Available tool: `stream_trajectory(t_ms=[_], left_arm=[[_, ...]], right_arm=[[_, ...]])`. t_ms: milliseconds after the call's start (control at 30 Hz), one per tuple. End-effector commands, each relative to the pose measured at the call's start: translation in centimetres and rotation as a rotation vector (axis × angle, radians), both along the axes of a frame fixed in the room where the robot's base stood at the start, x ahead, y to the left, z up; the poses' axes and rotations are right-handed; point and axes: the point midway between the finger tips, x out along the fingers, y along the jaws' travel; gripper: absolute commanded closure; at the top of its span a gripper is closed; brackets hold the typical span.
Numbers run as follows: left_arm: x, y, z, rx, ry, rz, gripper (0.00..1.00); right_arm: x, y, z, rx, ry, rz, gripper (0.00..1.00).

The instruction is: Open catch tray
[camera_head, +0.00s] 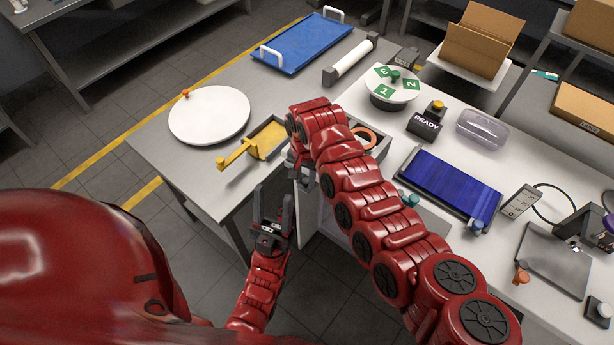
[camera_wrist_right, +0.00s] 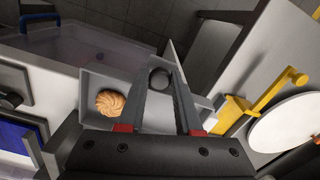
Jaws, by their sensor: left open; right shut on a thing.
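A grey tray (camera_wrist_right: 92,84) lies in the right wrist view, with a ridged golden biscuit (camera_wrist_right: 110,102) in it. Its far end is hidden by my fingers. My right gripper (camera_wrist_right: 160,85) is shut on a dark round knob (camera_wrist_right: 160,77) at the tray's edge. In the head view my right gripper (camera_head: 303,172) is at the table's front edge, and my right arm hides much of the tray there. My left gripper (camera_head: 273,205) is open and empty, fingers up, below and left of the right gripper, apart from the table.
A yellow-handled pan (camera_head: 268,139) and a white round board (camera_head: 209,115) stand left of my right arm. A blue tray (camera_head: 302,42) lies behind. A dark blue panel (camera_head: 450,184) and a READY button box (camera_head: 426,122) are to the right.

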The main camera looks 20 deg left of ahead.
Motion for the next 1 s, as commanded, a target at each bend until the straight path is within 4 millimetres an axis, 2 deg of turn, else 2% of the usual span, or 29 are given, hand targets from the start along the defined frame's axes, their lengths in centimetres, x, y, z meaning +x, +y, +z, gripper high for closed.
stream_trajectory(t_ms=[67, 100, 233, 267, 667, 867, 1000], left_arm=[[0.0, 0.0, 0.1, 0.000, 0.000, 0.000, 0.50], [0.0, 0.0, 0.1, 0.000, 0.000, 0.000, 0.50], [0.0, 0.0, 0.1, 0.000, 0.000, 0.000, 0.50], [0.0, 0.0, 0.1, 0.000, 0.000, 0.000, 0.50], [0.0, 0.0, -0.3, 0.000, 0.000, 0.000, 0.50], [0.0, 0.0, -1.8, 0.000, 0.000, 0.000, 0.50], [0.0, 0.0, -2.7, 0.000, 0.000, 0.000, 0.50]], right_arm=[[0.1, 0.0, 0.2, 0.000, -0.003, -0.001, 1.00], [0.1, 0.0, 0.2, 0.000, -0.003, -0.001, 0.63], [0.1, 0.0, 0.2, 0.000, -0.003, -0.001, 0.40], [0.1, 0.0, 0.1, 0.000, -0.003, -0.001, 0.36], [0.2, 0.0, 0.6, 0.002, -0.005, -0.001, 0.36], [0.2, 0.1, 3.4, 0.004, -0.006, -0.003, 0.36], [0.3, 0.0, 7.0, 0.004, -0.008, -0.003, 0.36]])
